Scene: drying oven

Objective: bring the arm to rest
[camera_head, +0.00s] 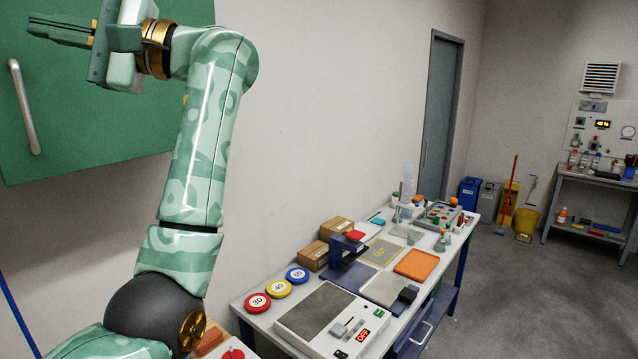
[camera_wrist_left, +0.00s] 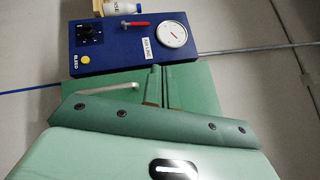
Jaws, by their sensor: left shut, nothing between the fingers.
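My left arm rises from the bottom left in the head view and bends at the upper left. Its left gripper (camera_head: 62,30) points left, shut and empty, in front of the green oven front (camera_head: 95,120). The long pale handle (camera_head: 25,108) on that front is below the fingertips and apart from them in the picture. In the left wrist view the shut fingers (camera_wrist_left: 158,72) stand over the green surface, with the pale handle (camera_wrist_left: 108,90) to their left. My right gripper is not in view.
A blue control panel (camera_wrist_left: 115,48) with a knob, red lever and round gauge shows beyond the fingers. A workbench (camera_head: 262,322) with a scale (camera_head: 325,320), numbered discs, boxes and trays stands below, right of my arm. The wall between is bare. Open floor (camera_head: 500,300) lies right.

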